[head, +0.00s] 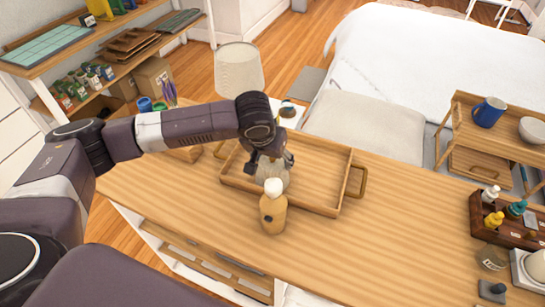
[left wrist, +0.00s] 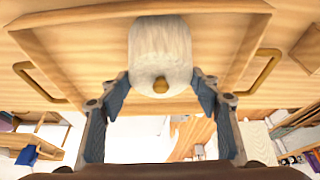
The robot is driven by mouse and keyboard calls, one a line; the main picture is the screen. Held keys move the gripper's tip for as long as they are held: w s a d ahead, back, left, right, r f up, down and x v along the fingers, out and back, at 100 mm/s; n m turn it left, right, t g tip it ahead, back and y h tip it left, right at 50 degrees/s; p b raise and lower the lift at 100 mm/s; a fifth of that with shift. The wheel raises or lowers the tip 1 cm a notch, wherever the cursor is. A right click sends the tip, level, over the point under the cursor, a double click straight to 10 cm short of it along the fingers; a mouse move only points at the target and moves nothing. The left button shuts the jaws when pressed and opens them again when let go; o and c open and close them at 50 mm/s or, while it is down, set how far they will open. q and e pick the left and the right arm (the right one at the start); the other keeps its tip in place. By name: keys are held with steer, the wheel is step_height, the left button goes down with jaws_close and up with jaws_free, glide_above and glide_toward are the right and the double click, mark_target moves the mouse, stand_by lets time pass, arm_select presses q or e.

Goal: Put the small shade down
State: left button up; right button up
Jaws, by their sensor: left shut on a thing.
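My left gripper (head: 272,162) reaches down over the wooden tray (head: 345,190) on the long wooden counter. It is shut on the small shade (head: 271,179), a pale, greyish-white rounded piece. In the left wrist view the small shade (left wrist: 160,45) sits between the two fingers (left wrist: 160,90), with a gold knob facing the camera. The tray's floor lies behind it. I cannot tell whether the shade touches the tray floor. My right gripper is not in view.
A brown caddy with small bottles (head: 480,216) and a glass jar (head: 491,259) stand at the right. The counter (head: 370,250) between is clear. A large lampshade (head: 238,70) rises behind.

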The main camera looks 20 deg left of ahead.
arm_select(q)
steer(key=shift+f, duration=0.15)
steer(key=o, duration=1)
steer(key=shift+r, duration=0.4)
steer(key=b+v, duration=0.1)
steer(key=v, duration=1.1)
